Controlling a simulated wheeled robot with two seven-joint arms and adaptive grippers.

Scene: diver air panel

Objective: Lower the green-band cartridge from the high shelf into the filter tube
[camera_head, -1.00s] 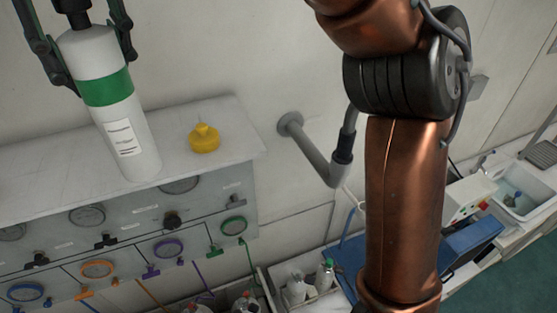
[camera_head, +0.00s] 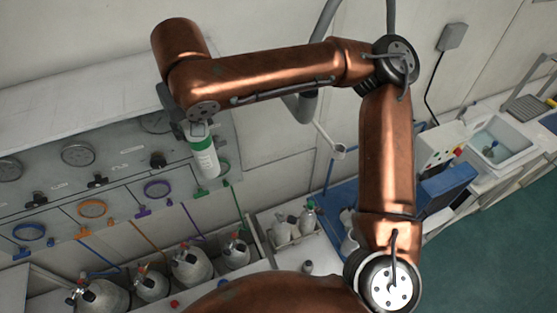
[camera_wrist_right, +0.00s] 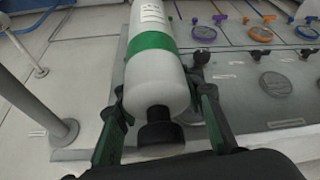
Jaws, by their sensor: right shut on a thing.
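The green-band cartridge (camera_head: 205,161), a white cylinder, hangs nearly upright below my right wrist, in front of the gauge panel. My right gripper (camera_head: 184,122) is shut on it; the arm hides most of the jaws in the head view. In the right wrist view, my right gripper (camera_wrist_right: 163,112) has its dark green fingers either side of the cartridge (camera_wrist_right: 152,70), near its black end knob. The high shelf (camera_head: 60,100) runs along the top of the panel. I cannot make out the filter tube for sure. My left gripper is not in view.
The gauge panel (camera_head: 120,165) has knobs and coloured rings close behind the cartridge. Several grey bottles (camera_head: 190,265) stand below it. A grey pipe (camera_head: 308,103) comes off the wall behind my arm. A blue case (camera_head: 447,190) and sink (camera_head: 497,145) are at right.

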